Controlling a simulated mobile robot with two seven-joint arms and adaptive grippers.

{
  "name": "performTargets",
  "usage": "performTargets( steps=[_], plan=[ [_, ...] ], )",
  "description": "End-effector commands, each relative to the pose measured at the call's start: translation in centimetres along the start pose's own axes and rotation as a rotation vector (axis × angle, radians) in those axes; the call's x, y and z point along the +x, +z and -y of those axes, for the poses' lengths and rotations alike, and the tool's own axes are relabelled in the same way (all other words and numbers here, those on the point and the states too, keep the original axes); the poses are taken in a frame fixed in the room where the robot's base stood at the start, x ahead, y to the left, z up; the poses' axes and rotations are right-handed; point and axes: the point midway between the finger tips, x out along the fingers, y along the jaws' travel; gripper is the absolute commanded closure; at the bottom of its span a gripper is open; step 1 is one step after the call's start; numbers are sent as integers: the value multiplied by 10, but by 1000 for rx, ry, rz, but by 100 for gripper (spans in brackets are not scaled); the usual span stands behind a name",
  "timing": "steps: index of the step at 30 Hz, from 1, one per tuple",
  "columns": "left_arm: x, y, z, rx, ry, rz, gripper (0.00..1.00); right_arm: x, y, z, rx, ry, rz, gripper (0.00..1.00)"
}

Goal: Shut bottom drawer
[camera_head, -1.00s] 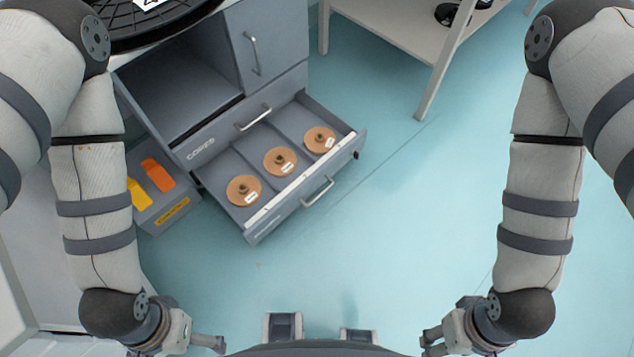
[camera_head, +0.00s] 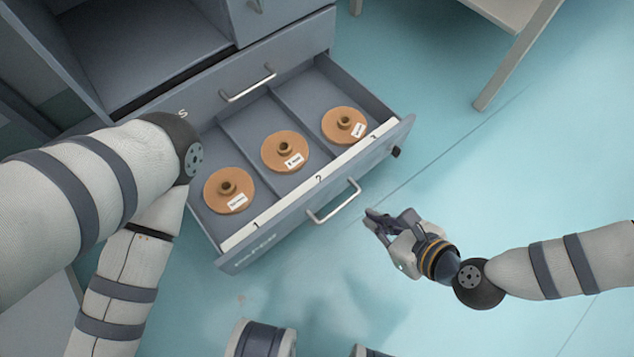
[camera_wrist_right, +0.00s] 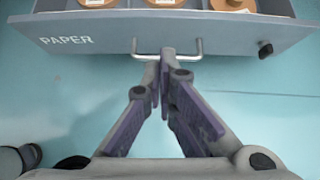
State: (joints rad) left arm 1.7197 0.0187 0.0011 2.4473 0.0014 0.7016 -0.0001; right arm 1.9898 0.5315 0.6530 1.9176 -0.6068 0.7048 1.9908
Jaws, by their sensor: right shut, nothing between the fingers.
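The bottom drawer (camera_head: 310,190) of the grey cabinet stands pulled out, with a front marked PAPER and a metal bar handle (camera_head: 335,203). Three tan discs with hubs lie in it, one in each numbered compartment. My right gripper (camera_head: 370,220) is shut and empty, a little in front of the drawer front and close to the handle. In the right wrist view the shut fingertips (camera_wrist_right: 166,62) overlap the handle (camera_wrist_right: 167,53) at its middle; I cannot tell if they touch. My left arm shows at the left, but its gripper is out of view.
The drawer above (camera_head: 225,80) is shut, with its own handle. An open compartment (camera_head: 130,45) is at upper left. A black knob (camera_head: 396,152) sits at the front's right end. A pale table (camera_head: 510,40) stands at upper right. The floor (camera_head: 470,170) on the right is clear.

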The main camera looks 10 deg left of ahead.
Motion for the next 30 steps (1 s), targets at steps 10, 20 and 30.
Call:
performTargets(
  steps=[10,20,30],
  plan=[
    [23,-8,-1,6,0,51,7,49,-23,-6,9,17,-13,100],
    [43,-13,0,12,-4,103,7,121,-25,-8,8,16,-14,100],
    [46,-13,1,13,-5,114,7,144,4,-7,9,15,-14,100]
  ],
)
